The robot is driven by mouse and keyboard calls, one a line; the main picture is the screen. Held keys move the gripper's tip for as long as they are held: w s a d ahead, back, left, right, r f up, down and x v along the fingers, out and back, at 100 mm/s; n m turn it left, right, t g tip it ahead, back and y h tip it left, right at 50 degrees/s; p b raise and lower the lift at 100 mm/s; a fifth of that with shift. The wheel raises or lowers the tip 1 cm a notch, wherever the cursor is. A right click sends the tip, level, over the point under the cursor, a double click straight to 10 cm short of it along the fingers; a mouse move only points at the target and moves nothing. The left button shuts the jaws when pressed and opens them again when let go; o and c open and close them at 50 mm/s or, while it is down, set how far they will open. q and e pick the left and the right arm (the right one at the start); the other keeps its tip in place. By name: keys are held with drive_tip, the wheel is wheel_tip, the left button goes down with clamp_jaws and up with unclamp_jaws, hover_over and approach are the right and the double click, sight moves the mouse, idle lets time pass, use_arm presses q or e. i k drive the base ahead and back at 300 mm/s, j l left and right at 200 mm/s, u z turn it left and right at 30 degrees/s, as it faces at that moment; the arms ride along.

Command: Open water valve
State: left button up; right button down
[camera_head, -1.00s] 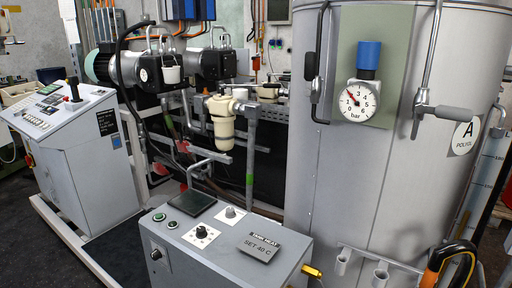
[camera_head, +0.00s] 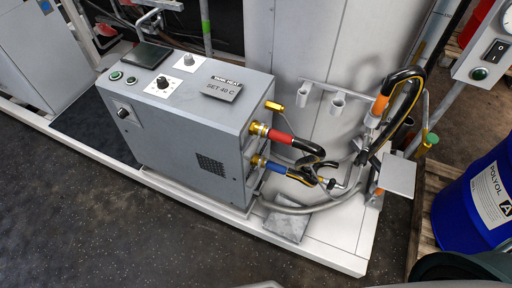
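The grey tank heat unit (camera_head: 190,120), with a sign reading SET 40 C, stands on a white platform. A small yellow lever (camera_head: 274,106) sticks out from the top of its right side; it may be the water valve handle, but I cannot tell for sure. Below it, a brass fitting (camera_head: 258,128) joins a red-ended hose (camera_head: 283,137). A lower brass fitting (camera_head: 257,160) joins a blue-ended hose (camera_head: 275,168). A small dark fitting with yellow parts (camera_head: 326,183) sits among the hoses. Neither gripper is in view.
The grey tank (camera_head: 320,50) stands behind the hoses. A black hose with an orange end (camera_head: 381,105) hangs at a bracket on the right. A blue POLYOL drum (camera_head: 470,205) stands on a wooden pallet (camera_head: 428,205) at far right. The dark floor (camera_head: 150,240) in front is clear.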

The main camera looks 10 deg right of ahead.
sight(332, 181)
drive_tip(key=z, duration=1.2)
